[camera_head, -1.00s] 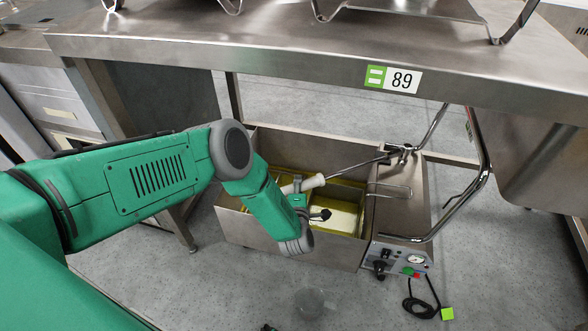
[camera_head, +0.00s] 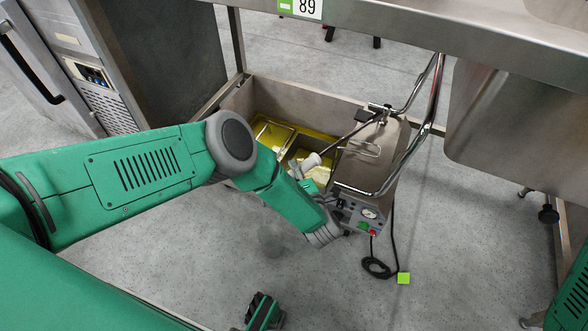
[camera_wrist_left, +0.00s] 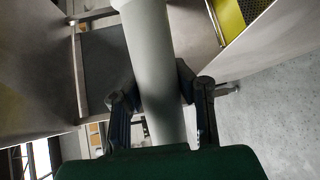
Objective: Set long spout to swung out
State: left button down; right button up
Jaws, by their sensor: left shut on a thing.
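The long spout (camera_head: 341,141) is a thin dark rod. It runs from a pivot at the back right of a low steel tank unit (camera_head: 305,96) down over the tank, and ends in a pale cylindrical grip (camera_head: 311,161). My left gripper (camera_head: 308,180) is at that grip, mostly hidden by its own wrist. In the left wrist view, my left gripper's dark fingers (camera_wrist_left: 160,95) close on both sides of the pale grip (camera_wrist_left: 157,55).
A steel bench (camera_head: 385,22) with an 89 tag overhangs behind. A bent chrome tube (camera_head: 424,120) rises beside the pivot. The floor (camera_head: 180,270) in front is mostly clear.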

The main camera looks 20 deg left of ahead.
pick_arm(q)
jog(key=shift+s+d, duration=0.15)
jog(key=shift+d, duration=0.4)
jog(key=shift+s+d, duration=0.15)
jog(key=shift+d, duration=0.4)
jog(key=c, duration=1.6)
grip_release()
jog(key=o, duration=0.4)
jog(key=shift+d, duration=0.15)
jog(key=v, duration=1.2)
pick_arm(e)
jog(key=shift+s+d, duration=0.15)
jog(key=shift+d, duration=0.1)
pick_arm(q)
jog(key=shift+d, duration=0.1)
pick_arm(e)
jog(key=shift+d, duration=0.2)
